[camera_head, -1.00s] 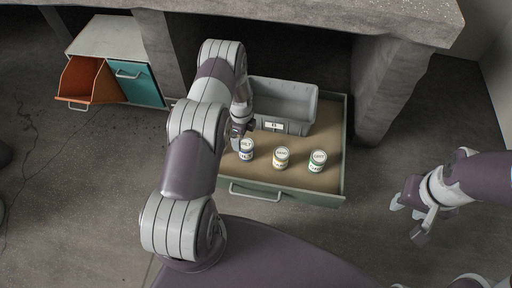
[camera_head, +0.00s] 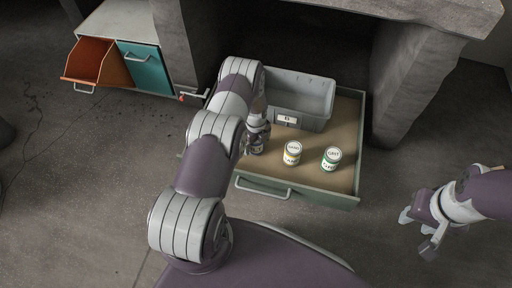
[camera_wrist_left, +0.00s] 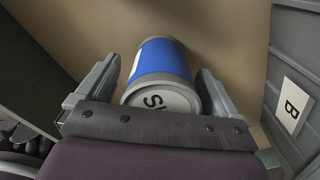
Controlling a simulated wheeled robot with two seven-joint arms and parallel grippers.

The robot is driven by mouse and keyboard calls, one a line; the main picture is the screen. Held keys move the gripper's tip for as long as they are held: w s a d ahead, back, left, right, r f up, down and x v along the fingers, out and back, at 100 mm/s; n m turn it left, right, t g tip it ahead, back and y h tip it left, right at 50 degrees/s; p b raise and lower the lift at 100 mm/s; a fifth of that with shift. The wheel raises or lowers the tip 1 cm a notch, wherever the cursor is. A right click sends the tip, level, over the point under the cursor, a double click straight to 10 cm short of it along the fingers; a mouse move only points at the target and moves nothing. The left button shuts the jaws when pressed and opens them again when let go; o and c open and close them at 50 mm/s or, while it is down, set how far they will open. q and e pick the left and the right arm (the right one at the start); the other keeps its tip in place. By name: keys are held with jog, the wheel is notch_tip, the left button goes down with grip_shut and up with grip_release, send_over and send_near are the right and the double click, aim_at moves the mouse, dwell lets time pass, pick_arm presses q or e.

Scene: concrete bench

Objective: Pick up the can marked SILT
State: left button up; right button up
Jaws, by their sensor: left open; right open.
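The SILT can (camera_wrist_left: 162,62) is blue with a pale lid in the left wrist view. Only the start of its lid lettering shows; the gripper hides the rest. My left gripper (camera_wrist_left: 158,78) is open, with one finger on each side of the can. In the head view my left gripper (camera_head: 257,138) is down at the drawer's left side and covers most of this can. My right gripper (camera_head: 424,228) is open and empty over the floor at the right.
An orange open drawer (camera_head: 105,62) is at far left.

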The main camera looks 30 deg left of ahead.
pick_arm(q)
jog(key=c, duration=1.4)
